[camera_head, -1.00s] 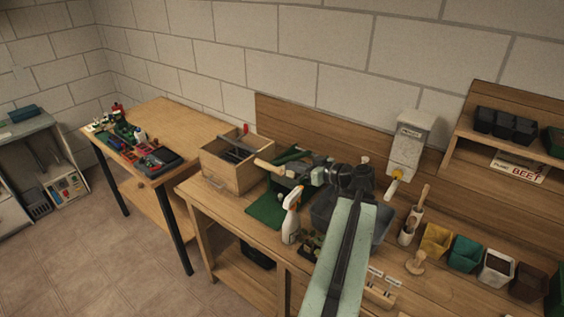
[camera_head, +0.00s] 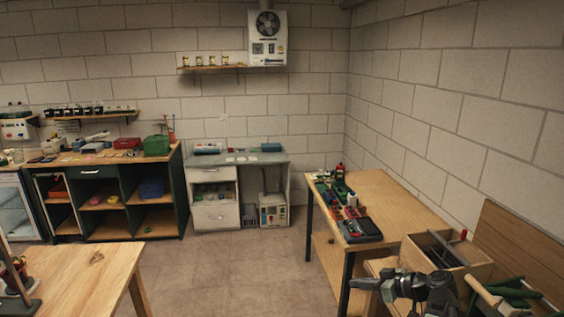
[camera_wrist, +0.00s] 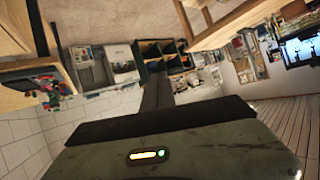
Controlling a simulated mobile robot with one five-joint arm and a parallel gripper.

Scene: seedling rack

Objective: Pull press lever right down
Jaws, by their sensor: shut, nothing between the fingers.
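At the bottom right of the head view, a pale wooden handle (camera_head: 482,291) lies beside green metal parts (camera_head: 516,292). They look like the press and its lever, but the frame edge cuts them off. I cannot tell how far down the lever is. My gripper (camera_head: 362,284) is left of the handle and apart from it, its dark fingers pointing left, shut and empty. In the wrist view my shut gripper (camera_wrist: 156,72) points out across the room, and no press shows there.
An open wooden box (camera_head: 447,256) stands close behind my gripper. A table (camera_head: 392,202) with tools and small parts is beyond it. A wooden tabletop (camera_head: 75,275) is at lower left. Open tiled floor (camera_head: 235,268) lies between.

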